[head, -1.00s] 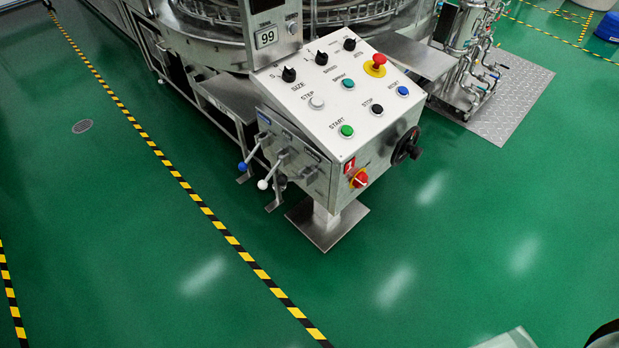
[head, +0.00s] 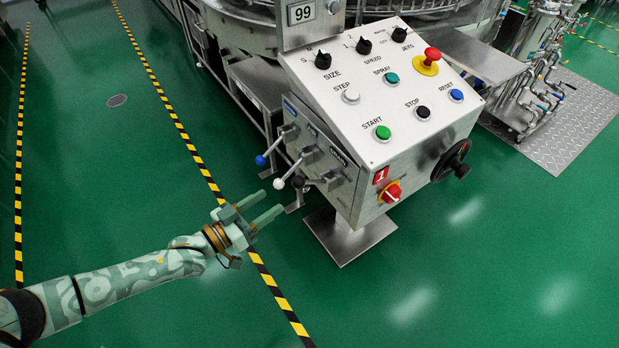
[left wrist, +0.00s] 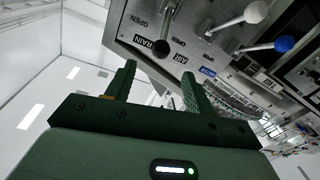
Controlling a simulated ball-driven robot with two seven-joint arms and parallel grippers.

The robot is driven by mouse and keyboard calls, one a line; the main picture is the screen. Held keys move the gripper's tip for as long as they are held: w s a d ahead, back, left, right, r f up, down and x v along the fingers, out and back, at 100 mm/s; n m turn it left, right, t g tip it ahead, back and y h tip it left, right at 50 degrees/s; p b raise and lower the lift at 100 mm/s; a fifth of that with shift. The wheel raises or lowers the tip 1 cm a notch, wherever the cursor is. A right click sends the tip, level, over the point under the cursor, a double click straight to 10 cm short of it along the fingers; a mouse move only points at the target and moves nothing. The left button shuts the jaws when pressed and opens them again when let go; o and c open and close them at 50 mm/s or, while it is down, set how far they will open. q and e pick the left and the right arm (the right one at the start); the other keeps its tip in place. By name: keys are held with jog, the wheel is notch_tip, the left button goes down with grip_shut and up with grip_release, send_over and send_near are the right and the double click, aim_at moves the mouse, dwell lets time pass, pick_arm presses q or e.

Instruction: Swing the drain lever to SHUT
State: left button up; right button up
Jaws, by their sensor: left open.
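The drain lever with a black knob (head: 299,182) is the nearest of three levers on the left side of the control box (head: 365,120). No SHUT mark is legible. My right gripper is out of view.
The white-knob lever (head: 278,184) and blue-knob lever (head: 260,161) stand close beside the drain lever. A red rotary switch (head: 391,193) and black handwheel (head: 452,160) are on the box's front. Green floor in front is clear.

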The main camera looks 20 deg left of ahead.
aim_at(304, 179)
pick_arm(q)
jog(key=b+x, duration=0.2)
jog(key=x, duration=0.3)
jog(key=b+x, duration=0.1)
jog(key=x, duration=0.5)
jog(key=shift+w+d+f+b, duration=0.1)
jog(key=shift+f+b, duration=0.1)
jog(key=shift+b, duration=0.15)
jog(key=shift+w+d+r, duration=0.15)
jog(key=shift+w+d, duration=0.1)
jog(key=shift+w, duration=0.2)
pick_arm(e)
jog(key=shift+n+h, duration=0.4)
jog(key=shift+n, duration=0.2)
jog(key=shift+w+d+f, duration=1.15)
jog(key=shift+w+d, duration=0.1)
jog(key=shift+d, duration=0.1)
pick_arm(q)
grip_shut()
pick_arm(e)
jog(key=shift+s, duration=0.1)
